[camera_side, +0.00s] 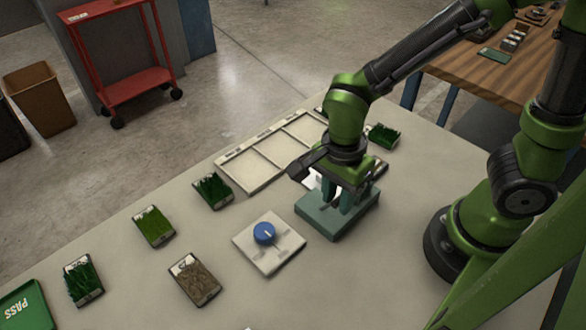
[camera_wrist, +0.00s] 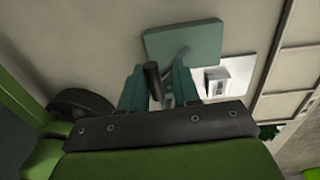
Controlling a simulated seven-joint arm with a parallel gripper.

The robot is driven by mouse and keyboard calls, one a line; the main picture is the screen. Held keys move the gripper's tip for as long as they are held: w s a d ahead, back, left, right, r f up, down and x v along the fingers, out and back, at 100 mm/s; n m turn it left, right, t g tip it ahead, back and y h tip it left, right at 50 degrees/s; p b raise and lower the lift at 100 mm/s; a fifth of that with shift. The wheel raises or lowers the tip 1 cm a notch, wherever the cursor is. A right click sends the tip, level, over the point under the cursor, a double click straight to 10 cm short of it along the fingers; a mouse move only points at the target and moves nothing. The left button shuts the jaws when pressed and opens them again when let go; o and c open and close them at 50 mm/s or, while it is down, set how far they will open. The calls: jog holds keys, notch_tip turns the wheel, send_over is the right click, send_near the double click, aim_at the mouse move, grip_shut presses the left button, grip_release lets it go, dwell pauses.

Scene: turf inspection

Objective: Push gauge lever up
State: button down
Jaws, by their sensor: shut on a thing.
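The gauge has a teal base (camera_side: 326,222) on the table, which also shows in the wrist view (camera_wrist: 180,42). In the wrist view, a thin grey rod (camera_wrist: 177,57) stands over the base, and a dark cylindrical lever handle (camera_wrist: 152,78) lies between my fingers. My gripper (camera_side: 348,200) points down over the base in the side view. In the wrist view, my gripper (camera_wrist: 159,80) is shut on the dark handle. My fingers and wrist hide most of the lever in the side view, so its angle is hard to tell.
A white plate with a blue knob (camera_side: 264,233) sits left of the gauge. A white compartment tray (camera_side: 251,172) lies behind it. Several turf samples, including a brown one (camera_side: 195,279), are spread leftward. A green PASS tray (camera_side: 24,305) is at the lower left. The front table area is clear.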

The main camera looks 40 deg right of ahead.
jog(key=shift+s+f, duration=0.4)
jog(key=shift+s, duration=0.25)
jog(key=c, duration=1.2)
grip_release()
jog(key=r, duration=0.5)
jog(key=w+r, duration=0.1)
jog(key=r, duration=0.5)
jog(key=w+r, duration=0.1)
jog(key=r, duration=0.5)
jog(key=shift+a+r, duration=0.1)
jog(key=shift+r, duration=0.05)
